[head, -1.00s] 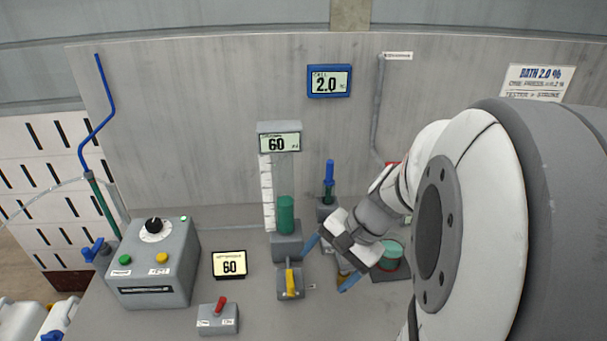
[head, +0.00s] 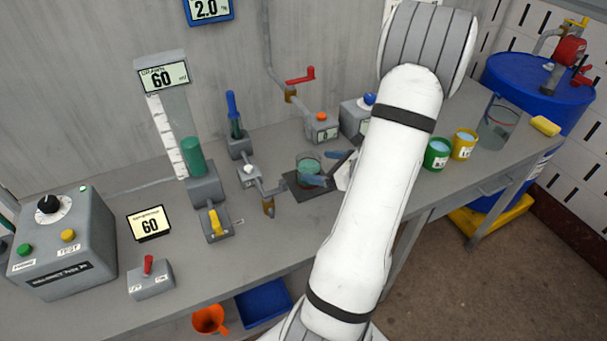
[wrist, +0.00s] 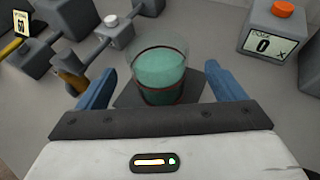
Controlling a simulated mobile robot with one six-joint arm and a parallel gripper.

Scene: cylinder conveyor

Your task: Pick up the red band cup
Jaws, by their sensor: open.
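A clear glass cup with green liquid and thin dark red bands stands upright on a dark square pad; the cup shows in the head view (head: 307,162) and larger in the wrist view (wrist: 158,75). I take it as the red band cup. My gripper (wrist: 158,84) is open, with one blue finger to each side of the cup in the wrist view. I cannot tell if either finger touches it. In the head view the blue fingertips of my gripper (head: 324,168) are by the cup's right side, and my arm hides the wrist.
A brown-capped spout (head: 268,207) stands left of the pad. A grey box with an orange button (head: 321,127) is behind. A green cup (head: 437,153), a yellow cup (head: 463,144) and a large clear container (head: 497,125) stand on the right. A blue barrel (head: 540,90) is beyond.

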